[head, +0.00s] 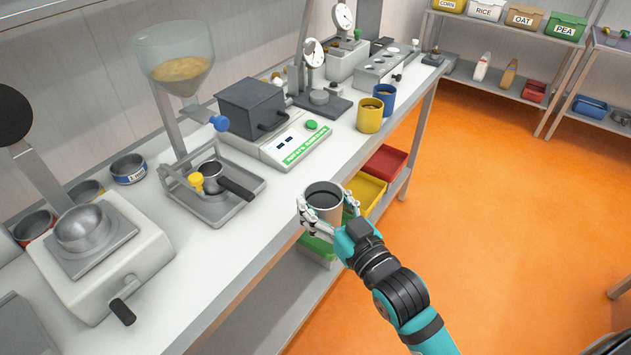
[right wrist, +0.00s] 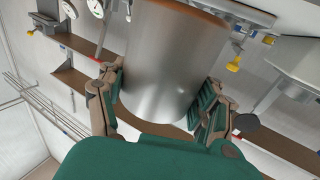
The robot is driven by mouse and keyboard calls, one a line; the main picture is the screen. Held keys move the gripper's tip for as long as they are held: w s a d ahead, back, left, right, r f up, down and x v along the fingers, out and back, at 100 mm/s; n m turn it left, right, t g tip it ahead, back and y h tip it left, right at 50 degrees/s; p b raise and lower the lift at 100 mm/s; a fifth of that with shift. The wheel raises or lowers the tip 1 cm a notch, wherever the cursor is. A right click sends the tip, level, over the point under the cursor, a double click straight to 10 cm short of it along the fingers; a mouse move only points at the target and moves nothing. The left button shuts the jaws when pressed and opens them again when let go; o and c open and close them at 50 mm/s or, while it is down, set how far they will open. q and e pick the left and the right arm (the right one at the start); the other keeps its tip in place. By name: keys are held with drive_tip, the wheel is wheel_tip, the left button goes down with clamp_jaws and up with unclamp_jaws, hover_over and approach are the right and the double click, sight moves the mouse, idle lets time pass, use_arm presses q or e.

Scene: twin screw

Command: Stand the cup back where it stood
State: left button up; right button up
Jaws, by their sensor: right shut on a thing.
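A metal cup (head: 323,200) with a dark inside is held upright in my right gripper (head: 325,221), in front of the bench's front edge in the head view. The right wrist view shows the cup (right wrist: 172,65) close up, with the right gripper's fingers (right wrist: 165,100) shut on its two sides. The cup is apart from the bench top as far as I can tell. My left gripper is not in view.
The bench (head: 205,265) has clear room along its front. A hopper stand with a dark-handled cup (head: 212,173), a scale (head: 290,142), a yellow mug (head: 370,115) and a blue mug (head: 384,97) stand on it. Bins (head: 386,162) sit on the shelf below.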

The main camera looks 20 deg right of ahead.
sight(321, 190)
drive_tip(key=shift+y, duration=0.3)
drive_tip(key=w+b, duration=0.1)
drive_tip(key=w, duration=0.3)
drive_tip(key=shift+d+f+b, duration=0.15)
drive_tip(key=shift+d+b, duration=0.05)
drive_tip(key=shift+b, duration=0.15)
drive_tip(key=shift+w+d, duration=0.1)
drive_tip(key=shift+w, duration=0.3)
drive_tip(key=w+d+f, duration=0.1)
drive_tip(key=w, duration=0.4)
drive_tip(key=w+d+f+p, duration=0.1)
drive_tip(key=w, duration=0.4)
drive_tip(key=w+d+f+p, duration=0.1)
drive_tip(key=w+d, duration=0.1)
drive_tip(key=w, duration=0.3)
drive_tip(key=shift+f, duration=0.35)
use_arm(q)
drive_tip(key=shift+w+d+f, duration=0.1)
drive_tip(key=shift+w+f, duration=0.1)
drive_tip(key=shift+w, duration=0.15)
use_arm(e)
drive_tip(key=shift+f, duration=0.5)
drive_tip(key=shift+f, duration=0.1)
drive_tip(key=o, duration=1.3)
drive_tip(key=shift+o, duration=0.2)
